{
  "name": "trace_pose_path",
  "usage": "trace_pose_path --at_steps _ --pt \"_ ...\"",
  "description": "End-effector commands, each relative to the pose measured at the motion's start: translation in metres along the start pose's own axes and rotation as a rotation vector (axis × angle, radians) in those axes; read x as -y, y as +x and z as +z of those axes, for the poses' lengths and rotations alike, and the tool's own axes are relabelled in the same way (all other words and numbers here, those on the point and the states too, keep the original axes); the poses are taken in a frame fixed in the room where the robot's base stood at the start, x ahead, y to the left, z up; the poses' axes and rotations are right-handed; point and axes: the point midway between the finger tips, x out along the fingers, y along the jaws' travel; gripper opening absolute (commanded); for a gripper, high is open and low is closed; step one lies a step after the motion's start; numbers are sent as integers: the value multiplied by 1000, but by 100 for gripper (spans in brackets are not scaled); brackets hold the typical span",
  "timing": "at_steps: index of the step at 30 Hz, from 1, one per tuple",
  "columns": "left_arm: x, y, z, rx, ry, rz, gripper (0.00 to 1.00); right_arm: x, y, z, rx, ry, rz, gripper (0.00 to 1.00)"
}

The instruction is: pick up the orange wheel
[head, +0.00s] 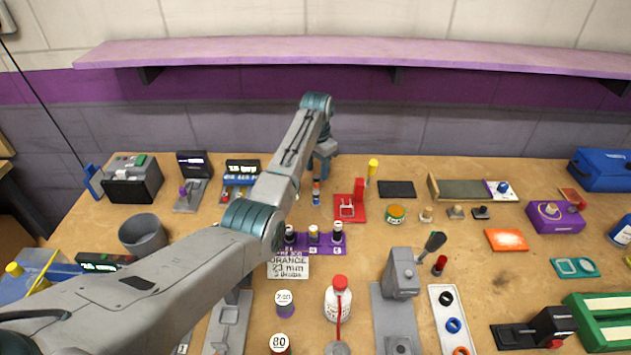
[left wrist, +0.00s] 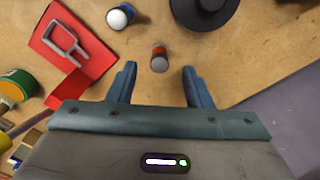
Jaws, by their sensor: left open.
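My left gripper (head: 322,163) reaches over the middle of the table with its jaws pointing down. Just past the fingertips stands a small round piece with a grey top and an orange side (left wrist: 159,58), likely the orange wheel. It shows in the head view (head: 316,184) just below the gripper. A blue piece with a white top (left wrist: 120,17) stands beyond it. My right gripper is not in view.
A red stand with a loop (head: 347,208) lies close by. A white strip (head: 447,318) holds black, blue and orange rings. Bare wood surrounds the orange-sided piece.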

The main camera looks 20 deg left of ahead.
Motion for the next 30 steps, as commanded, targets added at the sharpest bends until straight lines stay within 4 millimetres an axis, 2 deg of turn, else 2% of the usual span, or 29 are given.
trace_pose_path --at_steps 3,9,16,17,21,24,30 --pt "2 16 2 4 0 3 46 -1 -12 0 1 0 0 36" --pt "2 40 2 2 0 1 46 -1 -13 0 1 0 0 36" --pt "2 42 2 1 0 0 46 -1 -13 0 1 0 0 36" --pt "2 42 2 0 0 0 44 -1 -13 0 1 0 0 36" --pt "2 42 2 0 0 0 16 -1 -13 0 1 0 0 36" --pt "2 42 2 0 0 0 0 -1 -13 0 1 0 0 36" --pt "2 41 2 0 0 0 0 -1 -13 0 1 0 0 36"
